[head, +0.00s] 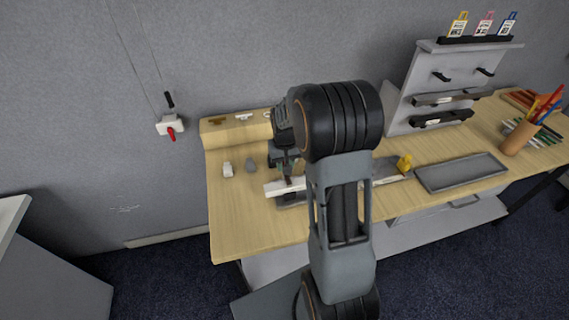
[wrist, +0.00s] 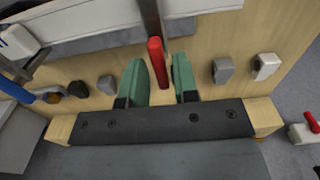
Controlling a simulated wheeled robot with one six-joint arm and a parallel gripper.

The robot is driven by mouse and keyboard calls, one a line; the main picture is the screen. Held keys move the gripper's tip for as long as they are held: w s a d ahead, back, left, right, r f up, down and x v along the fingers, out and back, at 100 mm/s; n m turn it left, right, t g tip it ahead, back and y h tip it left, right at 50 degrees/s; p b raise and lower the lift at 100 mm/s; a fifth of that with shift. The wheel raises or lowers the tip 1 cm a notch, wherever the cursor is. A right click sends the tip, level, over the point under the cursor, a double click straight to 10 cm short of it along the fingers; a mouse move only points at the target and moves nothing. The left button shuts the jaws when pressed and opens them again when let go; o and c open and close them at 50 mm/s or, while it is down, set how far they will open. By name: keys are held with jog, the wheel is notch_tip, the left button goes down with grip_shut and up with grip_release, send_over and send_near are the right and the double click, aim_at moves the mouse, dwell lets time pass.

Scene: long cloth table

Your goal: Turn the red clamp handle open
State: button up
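The red clamp handle (wrist: 157,64) shows in the wrist view as a short red grip on a dark metal lever. The lever runs up toward a white bar (wrist: 110,18) on the bench. My gripper (wrist: 159,68) has two green fingers, one on each side of the red handle. The fingers are apart, with narrow gaps beside the handle, so they look open around it. In the head view my arm hides most of the clamp and the red handle. The white bar (head: 284,187) shows there in front of my gripper (head: 286,158).
A grey block (wrist: 223,70) and a white block (wrist: 264,66) stand beside the clamp. A wall switch with a red lever (head: 171,134) is left of the bench. A grey tray (head: 461,173), pen cup (head: 518,138) and tool rack (head: 420,85) are at right.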

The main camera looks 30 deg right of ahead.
grip_shut()
jog(key=m+b, duration=0.1)
jog(key=m, duration=0.2)
jog(key=m+b, duration=0.1)
jog(key=m, duration=0.3)
jog(key=shift+m, duration=0.3)
jog(key=m+b, duration=0.1)
jog(key=m, duration=0.9)
jog(key=shift+b, duration=0.4)
jog(key=shift+m, duration=0.3)
